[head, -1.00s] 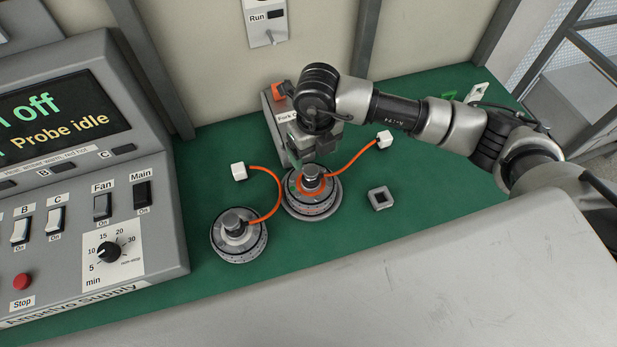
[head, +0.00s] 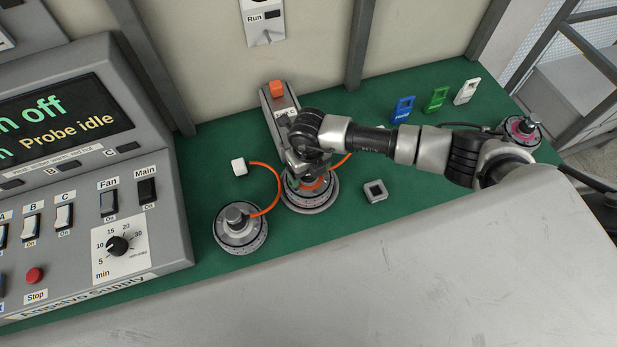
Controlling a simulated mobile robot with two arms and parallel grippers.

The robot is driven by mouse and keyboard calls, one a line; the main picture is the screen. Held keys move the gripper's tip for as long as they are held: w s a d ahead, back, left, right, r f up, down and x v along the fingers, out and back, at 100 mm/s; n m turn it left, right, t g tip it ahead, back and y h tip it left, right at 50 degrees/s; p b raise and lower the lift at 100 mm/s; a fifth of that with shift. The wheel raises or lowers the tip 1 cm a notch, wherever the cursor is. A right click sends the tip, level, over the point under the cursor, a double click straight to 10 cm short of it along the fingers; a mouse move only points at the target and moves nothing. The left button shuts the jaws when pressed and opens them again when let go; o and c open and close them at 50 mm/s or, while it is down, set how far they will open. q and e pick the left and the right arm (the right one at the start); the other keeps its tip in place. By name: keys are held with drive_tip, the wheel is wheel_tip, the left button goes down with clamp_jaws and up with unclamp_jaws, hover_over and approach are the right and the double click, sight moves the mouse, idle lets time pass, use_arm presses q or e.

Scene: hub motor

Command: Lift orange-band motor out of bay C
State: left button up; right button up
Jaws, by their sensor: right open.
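The orange-band motor (head: 312,203) sits on a round grey base on the green bench, in front of the grey fork unit (head: 270,108), whose label is partly covered. My right gripper (head: 306,176) is open and directly above the motor, pointing down. It hides the motor's shaft and most of the orange band. I cannot tell whether the fingers are around the shaft or still above it. An orange cable (head: 341,163) runs from behind my wrist; its white plug is hidden. My left gripper is not in view.
A second grey motor (head: 240,228) stands to the left with an orange cable and white plug (head: 238,166). A small square socket (head: 375,191) lies to the right. Blue (head: 403,109), green (head: 436,99) and white (head: 467,92) tags stand behind. The control console (head: 100,180) bounds the left.

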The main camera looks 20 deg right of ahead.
drive_tip(key=shift+c, duration=0.3)
clamp_jaws()
drive_tip(key=shift+w+r, duration=0.1)
drive_tip(key=shift+r, duration=0.05)
